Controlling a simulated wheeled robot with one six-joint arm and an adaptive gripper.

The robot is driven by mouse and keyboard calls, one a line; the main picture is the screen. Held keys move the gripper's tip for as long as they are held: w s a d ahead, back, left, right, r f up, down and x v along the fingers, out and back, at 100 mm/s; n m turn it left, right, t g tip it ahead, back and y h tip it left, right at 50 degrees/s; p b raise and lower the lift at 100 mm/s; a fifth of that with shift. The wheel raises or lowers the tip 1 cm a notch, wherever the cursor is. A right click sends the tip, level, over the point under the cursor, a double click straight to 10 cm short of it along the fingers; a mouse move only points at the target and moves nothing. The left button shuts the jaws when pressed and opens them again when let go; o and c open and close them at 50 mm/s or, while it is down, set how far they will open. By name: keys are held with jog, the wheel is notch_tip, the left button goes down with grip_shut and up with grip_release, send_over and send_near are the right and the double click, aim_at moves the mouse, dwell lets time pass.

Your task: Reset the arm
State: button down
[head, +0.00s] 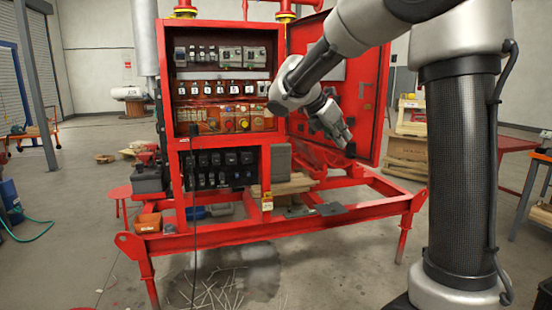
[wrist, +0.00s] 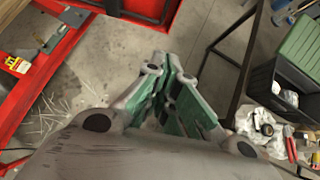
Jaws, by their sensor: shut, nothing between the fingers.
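My gripper (head: 344,136) hangs in front of the open red cabinet door, to the right of the control panel, apart from it. In the wrist view my gripper (wrist: 172,72) has its green-padded fingers brought together, with nothing between them. My grey and black arm reaches in from the right side of the head view. The red electrical cabinet (head: 222,138) stands open on the skid, with rows of breakers, switches and buttons inside.
The red skid frame (head: 300,229) runs low across the front. An orange bin (head: 148,223) sits at its left end. Wooden pallets (head: 406,155) stand behind on the right. A dark crate with a green lid (wrist: 300,50) shows in the wrist view. Loose sticks litter the floor under the skid.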

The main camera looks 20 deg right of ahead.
jog(key=s+a+f+m+g+y, duration=0.1)
jog(key=s+a+f+m+y, duration=0.2)
jog(key=s+f+m, duration=0.6)
jog(key=s+a+m+t+y, duration=0.1)
jog(key=s+m+y, duration=0.2)
jog(key=s+m, duration=0.3)
jog(key=s+r+m+t+y, duration=0.1)
jog(key=s+m, duration=0.4)
jog(key=s, duration=0.8)
jog(key=shift+s+a+m+t+y, duration=0.2)
jog(key=shift+a+m+t+y, duration=0.3)
jog(key=shift+y, duration=0.4)
jog(key=shift+r, duration=0.1)
